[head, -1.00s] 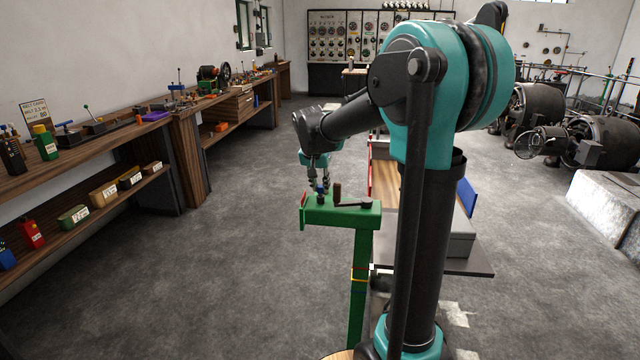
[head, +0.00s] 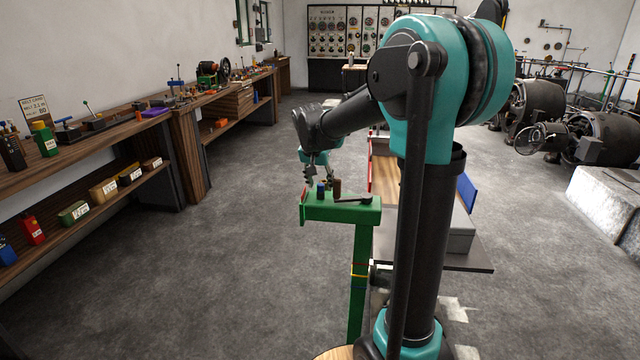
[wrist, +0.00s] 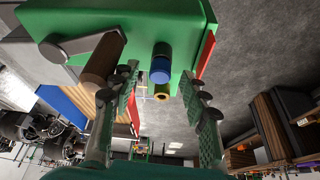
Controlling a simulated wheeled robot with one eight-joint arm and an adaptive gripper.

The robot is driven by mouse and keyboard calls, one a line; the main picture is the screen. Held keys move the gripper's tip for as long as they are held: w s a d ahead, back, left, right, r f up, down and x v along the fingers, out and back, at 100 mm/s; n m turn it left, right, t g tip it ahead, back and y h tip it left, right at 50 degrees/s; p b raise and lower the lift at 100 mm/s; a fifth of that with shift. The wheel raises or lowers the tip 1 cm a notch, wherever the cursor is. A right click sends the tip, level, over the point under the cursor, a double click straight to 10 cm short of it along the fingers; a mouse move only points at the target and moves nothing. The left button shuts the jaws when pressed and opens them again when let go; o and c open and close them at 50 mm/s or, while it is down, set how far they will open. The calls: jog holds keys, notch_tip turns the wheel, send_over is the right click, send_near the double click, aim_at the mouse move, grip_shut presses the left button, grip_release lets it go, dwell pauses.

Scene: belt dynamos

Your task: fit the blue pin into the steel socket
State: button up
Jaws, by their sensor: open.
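The blue pin (wrist: 160,72) is upright on the green stand, in line with a dark collar (wrist: 162,50) that looks like the steel socket. I cannot tell how deep the pin sits in it. In the head view the pin (head: 321,188) is a small blue cylinder near the stand's left end. My gripper (head: 308,179) is just left of and above the pin. In the wrist view its jaws (wrist: 160,82) are spread with a finger on each side of the pin, and clear gaps show between the fingers and the pin.
The green stand (head: 345,209) carries a crank with a brown handle (head: 337,187) close to the right of the pin. A red plate (wrist: 206,52) is at the stand's edge. A long workbench (head: 90,142) lines the left wall. Open floor (head: 225,260) lies between.

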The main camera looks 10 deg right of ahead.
jog(key=v, duration=1.1)
jog(key=shift+r, duration=0.3)
jog(key=shift+s+f, duration=0.1)
